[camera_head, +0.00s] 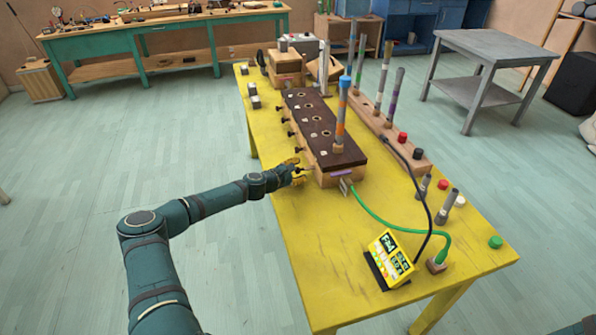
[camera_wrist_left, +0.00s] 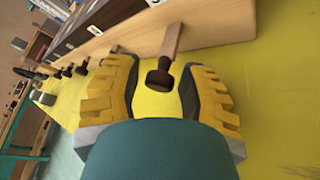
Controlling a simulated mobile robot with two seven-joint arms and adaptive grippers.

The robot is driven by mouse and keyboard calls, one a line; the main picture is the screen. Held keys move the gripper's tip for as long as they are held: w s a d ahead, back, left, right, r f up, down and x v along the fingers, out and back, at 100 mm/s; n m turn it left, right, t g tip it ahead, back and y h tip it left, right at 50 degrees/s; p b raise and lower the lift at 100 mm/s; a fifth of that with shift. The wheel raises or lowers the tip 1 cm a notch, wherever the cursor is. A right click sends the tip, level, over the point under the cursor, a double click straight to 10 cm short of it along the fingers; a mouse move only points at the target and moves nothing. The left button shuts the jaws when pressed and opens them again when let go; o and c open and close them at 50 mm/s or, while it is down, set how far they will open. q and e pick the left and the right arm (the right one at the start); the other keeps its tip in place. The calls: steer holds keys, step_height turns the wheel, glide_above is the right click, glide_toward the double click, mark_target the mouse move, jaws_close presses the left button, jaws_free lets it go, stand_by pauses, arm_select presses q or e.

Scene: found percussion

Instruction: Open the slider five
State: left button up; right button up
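A long wooden box (camera_head: 312,130) with a dark top with several holes stands on the yellow table. Dark slider knobs, such as one at its left side (camera_head: 290,134), stick out in a row. My left gripper (camera_head: 299,172) is at the near end of this row. The open yellow fingers of my left gripper (camera_wrist_left: 160,95) stand on either side of this knob, with visible gaps. I cannot read which number it bears. My right gripper is out of view.
An orange and blue tube (camera_head: 341,115) stands upright on the box's near end. A yellow display device (camera_head: 390,258) and a green cable (camera_head: 385,225) lie toward the table's front. The yellow table (camera_head: 290,230) is bare left of them.

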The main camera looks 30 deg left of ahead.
arm_select(q)
steer(key=v, duration=1.1)
steer(key=shift+s+r, duration=0.15)
steer(key=shift+s, duration=0.3)
